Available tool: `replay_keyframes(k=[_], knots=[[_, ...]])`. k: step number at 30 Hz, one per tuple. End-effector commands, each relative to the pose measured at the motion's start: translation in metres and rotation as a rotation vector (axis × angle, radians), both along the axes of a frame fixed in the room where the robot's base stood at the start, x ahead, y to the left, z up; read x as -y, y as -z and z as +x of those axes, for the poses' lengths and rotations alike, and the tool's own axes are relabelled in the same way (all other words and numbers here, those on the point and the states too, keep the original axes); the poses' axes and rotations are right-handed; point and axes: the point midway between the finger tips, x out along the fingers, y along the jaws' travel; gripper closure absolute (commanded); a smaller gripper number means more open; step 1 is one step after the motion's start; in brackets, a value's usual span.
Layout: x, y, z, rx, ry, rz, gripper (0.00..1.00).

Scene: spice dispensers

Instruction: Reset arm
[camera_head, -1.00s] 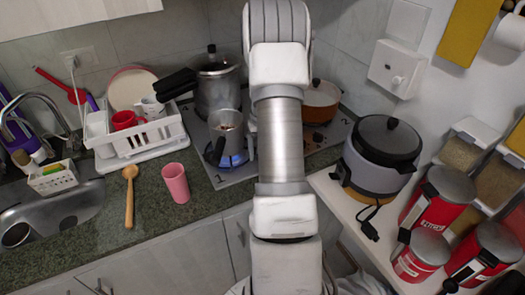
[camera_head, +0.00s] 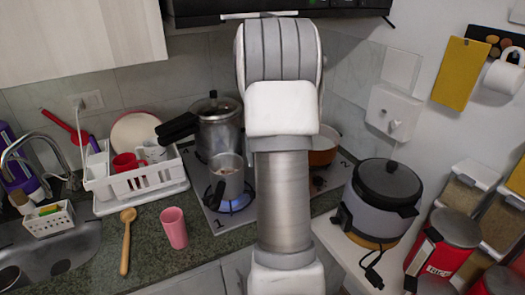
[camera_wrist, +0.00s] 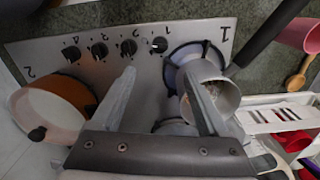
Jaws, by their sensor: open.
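My gripper (camera_wrist: 160,72) shows in the wrist view with its two fingers apart and nothing seen between them. It is above the stove (camera_wrist: 140,30), with the knobs beyond the fingertips. In that view the small metal pot (camera_wrist: 218,92) is by the right finger, partly hidden behind it. An orange pot (camera_wrist: 52,118) is to the left of the fingers. In the head view my arm stands upright in the middle, and my gripper is hidden there. The small pot (camera_head: 227,182) stands on a lit blue burner.
A pressure cooker (camera_head: 218,128) stands behind the small pot. Left are a white dish rack (camera_head: 140,183), a pink cup (camera_head: 174,228) and a wooden spoon (camera_head: 127,240). Right are a rice cooker (camera_head: 375,203) and red canisters (camera_head: 440,245). A dark hood (camera_head: 210,8) is overhead.

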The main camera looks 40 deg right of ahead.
Motion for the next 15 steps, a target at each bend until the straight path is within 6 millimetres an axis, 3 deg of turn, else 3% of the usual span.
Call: replay_keyframes(k=[6, 15], knots=[[0.000, -0.018, 0.000, 0.001, 0.000, 0.000, 0.22], [0.000, -0.019, 0.000, 0.000, 0.000, 0.000, 0.22]])
